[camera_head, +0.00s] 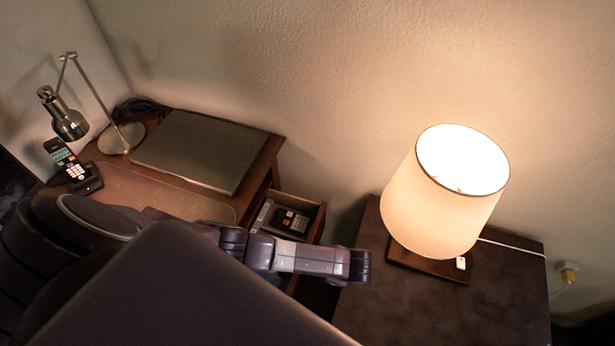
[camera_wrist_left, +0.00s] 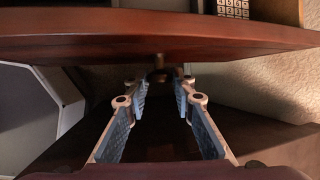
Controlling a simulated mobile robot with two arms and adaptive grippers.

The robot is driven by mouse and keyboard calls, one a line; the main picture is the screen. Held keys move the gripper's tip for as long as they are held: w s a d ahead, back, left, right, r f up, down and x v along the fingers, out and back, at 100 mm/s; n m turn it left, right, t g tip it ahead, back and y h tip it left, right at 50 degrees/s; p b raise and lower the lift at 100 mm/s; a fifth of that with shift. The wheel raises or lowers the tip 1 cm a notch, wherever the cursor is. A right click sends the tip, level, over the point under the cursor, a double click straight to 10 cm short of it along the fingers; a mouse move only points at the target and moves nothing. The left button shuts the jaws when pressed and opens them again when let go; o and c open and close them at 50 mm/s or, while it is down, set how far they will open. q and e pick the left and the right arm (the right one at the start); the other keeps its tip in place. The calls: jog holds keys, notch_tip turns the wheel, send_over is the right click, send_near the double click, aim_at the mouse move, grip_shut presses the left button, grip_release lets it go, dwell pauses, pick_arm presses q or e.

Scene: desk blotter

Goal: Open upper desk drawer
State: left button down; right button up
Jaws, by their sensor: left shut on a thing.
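The upper desk drawer (camera_head: 318,224) is pulled out from the desk, with a calculator and other items visible inside. In the left wrist view, the reddish-brown drawer front (camera_wrist_left: 110,38) runs across the top, with a small dark knob (camera_wrist_left: 159,75) on its face. My left gripper (camera_wrist_left: 161,86) is shut on this knob, its fingertips on either side of it. In the head view, my left arm crosses in front of the drawer and the fingers cannot be made out. My right gripper shows in neither view.
On the desk are a closed laptop-like slab (camera_head: 200,150), a metal desk lamp (camera_head: 122,138) and a cordless phone (camera_head: 78,172). At right, a lit shaded lamp (camera_head: 440,195) stands on a dark side table (camera_head: 400,300), close to my arm. A wall is behind.

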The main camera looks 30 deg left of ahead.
pick_arm(q)
jog(key=d, duration=0.2)
jog(key=shift+w+d, duration=0.3)
jog(key=shift+d, duration=0.05)
jog(key=c, duration=1.6)
grip_release()
jog(key=v, duration=1.2)
jog(key=shift+a, duration=0.1)
jog(key=shift+s, duration=0.15)
